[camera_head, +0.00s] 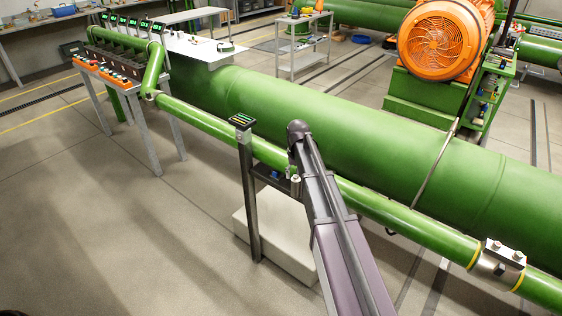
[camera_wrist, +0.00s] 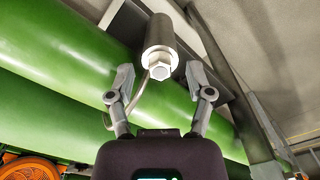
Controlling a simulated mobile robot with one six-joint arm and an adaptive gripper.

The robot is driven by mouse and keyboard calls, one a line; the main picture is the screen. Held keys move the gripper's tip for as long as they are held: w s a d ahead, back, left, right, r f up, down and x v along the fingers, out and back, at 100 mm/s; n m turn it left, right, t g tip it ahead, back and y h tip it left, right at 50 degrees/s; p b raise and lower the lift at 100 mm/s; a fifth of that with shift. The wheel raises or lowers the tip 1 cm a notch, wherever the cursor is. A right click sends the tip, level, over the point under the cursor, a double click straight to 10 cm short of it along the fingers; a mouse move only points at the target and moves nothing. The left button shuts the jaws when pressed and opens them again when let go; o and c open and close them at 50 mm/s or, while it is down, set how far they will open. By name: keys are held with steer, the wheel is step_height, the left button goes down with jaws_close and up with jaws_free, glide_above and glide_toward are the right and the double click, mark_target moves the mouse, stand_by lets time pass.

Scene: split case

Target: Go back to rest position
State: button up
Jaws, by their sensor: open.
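My gripper (camera_wrist: 160,92) is open in the wrist view, with its two grey fingers spread apart. A metal cylinder (camera_wrist: 161,35) with a white hex end shows just beyond and between the fingertips; the wrist view does not show clearly whether they touch it. In the head view my arm reaches from the bottom towards the dark post (camera_head: 249,190) and the green pipe (camera_head: 215,125). There the gripper is mostly hidden behind my arm. A small metal cylinder (camera_head: 296,186) shows beside the arm's end.
A large green tank (camera_head: 300,115) runs behind the thin pipe. A pale block (camera_head: 275,235) stands on the floor by the post. An orange motor (camera_head: 440,40) is at the upper right, and a control table (camera_head: 120,80) at the upper left. The left floor is clear.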

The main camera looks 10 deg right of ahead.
steer(key=s+r+p, duration=0.2)
steer(key=s, duration=1)
steer(key=s+d+r+p, duration=0.1)
steer(key=s+r+p, duration=0.1)
steer(key=s, duration=1)
steer(key=shift+s+d, duration=0.2)
steer(key=shift+s, duration=0.2)
steer(key=shift+r, duration=0.1)
stand_by(0.5)
steer(key=shift+c, duration=0.7)
steer(key=shift+a, duration=0.1)
